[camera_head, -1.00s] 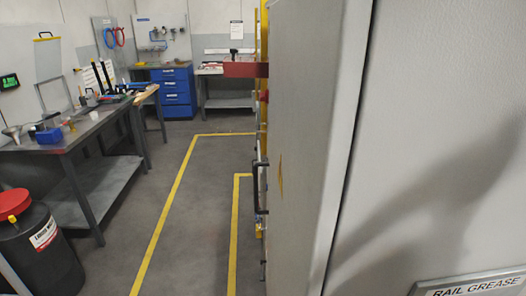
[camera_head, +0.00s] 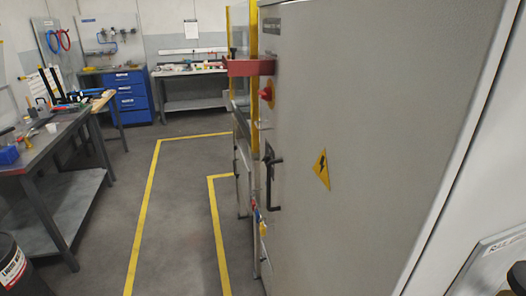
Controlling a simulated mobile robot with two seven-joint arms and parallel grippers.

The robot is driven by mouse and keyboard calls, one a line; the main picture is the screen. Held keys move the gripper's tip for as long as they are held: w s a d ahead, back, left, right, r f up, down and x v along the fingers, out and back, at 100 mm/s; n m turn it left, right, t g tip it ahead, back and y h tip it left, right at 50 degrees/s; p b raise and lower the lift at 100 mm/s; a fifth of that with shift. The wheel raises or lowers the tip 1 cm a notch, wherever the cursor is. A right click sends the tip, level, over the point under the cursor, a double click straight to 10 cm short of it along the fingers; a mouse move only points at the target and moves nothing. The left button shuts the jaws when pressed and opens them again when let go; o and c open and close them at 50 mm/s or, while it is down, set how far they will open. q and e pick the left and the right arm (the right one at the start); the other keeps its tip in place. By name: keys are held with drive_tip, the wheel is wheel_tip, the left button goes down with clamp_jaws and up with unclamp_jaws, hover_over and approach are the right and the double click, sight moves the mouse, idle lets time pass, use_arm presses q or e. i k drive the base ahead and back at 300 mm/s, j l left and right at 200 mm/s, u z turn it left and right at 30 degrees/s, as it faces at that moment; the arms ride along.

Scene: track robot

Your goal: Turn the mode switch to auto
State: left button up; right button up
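I cannot make out a mode switch. A large grey cabinet (camera_head: 375,130) fills the right half of the view. On its door, near the left edge, are a red knob (camera_head: 267,93) and a black handle (camera_head: 272,180). Their fine markings are too small to read. Neither gripper can be made out. A dark rounded shape sits at the lower right edge, cut off by the frame, and I cannot tell what it is.
A yellow warning sign (camera_head: 321,169) is on the door. A red bracket (camera_head: 250,67) juts out at its left. Yellow floor lines (camera_head: 149,190) run along an open aisle. A workbench (camera_head: 55,150) stands left, a blue drawer cabinet (camera_head: 130,97) and another bench (camera_head: 192,72) behind.

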sight(266, 159)
drive_tip(key=i+j+z, duration=0.25)
drive_tip(key=i+j, duration=0.15)
drive_tip(key=i+j+z, duration=0.25)
drive_tip(key=j, duration=0.25)
drive_tip(key=i+j+z, duration=0.25)
drive_tip(key=i+j, duration=0.2)
drive_tip(key=i+j+z, duration=0.25)
drive_tip(key=j, duration=0.45)
drive_tip(key=i+j+z, duration=0.3)
drive_tip(key=j, duration=0.35)
drive_tip(key=j+z, duration=0.25)
drive_tip(key=j, duration=0.4)
drive_tip(key=i+j+z, duration=0.1)
drive_tip(key=j+z, duration=0.15)
drive_tip(key=j, duration=0.45)
drive_tip(key=j+z, duration=0.25)
drive_tip(key=j, duration=0.5)
